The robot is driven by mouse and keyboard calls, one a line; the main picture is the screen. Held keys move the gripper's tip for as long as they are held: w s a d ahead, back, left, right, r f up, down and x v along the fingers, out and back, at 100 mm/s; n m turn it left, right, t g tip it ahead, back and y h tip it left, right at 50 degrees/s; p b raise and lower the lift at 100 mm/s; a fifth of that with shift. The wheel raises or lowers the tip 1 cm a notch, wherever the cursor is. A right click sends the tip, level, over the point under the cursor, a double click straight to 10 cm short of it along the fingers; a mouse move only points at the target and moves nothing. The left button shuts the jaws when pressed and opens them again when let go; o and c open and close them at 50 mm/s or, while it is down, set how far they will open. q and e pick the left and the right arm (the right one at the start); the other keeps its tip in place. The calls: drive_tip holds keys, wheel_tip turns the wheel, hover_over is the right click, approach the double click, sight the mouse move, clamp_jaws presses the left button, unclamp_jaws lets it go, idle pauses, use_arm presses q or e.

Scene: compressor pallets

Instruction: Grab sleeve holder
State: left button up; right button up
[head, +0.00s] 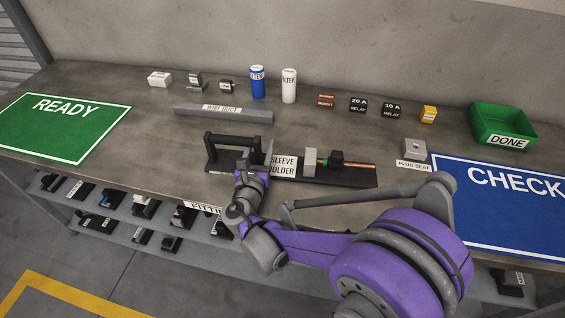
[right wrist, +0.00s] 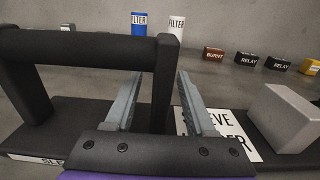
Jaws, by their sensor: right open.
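The sleeve holder (head: 345,177) is a long black base lying on the bench, with a white "SLEEVE HOLDER" label (head: 284,166). A black bar handle (head: 229,139) on two posts stands at its left end. A grey block (head: 309,162) and a copper-coloured rod with a dark green piece (head: 337,159) sit toward its right. My right gripper (head: 257,153) is at the handle's right end. In the right wrist view my right gripper (right wrist: 160,85) is open, with the handle's right post (right wrist: 163,90) showing between its fingers. Contact cannot be told. My left gripper is out of view.
A wire duct (head: 224,114) lies behind the holder. Blue and white filters (head: 258,82), relays and other small parts line the back. A plug seat (head: 414,150) and green DONE bin (head: 503,125) stand right. Green READY (head: 62,125) and blue CHECK (head: 505,205) mats flank it.

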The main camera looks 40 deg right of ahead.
clamp_jaws()
idle(1.4)
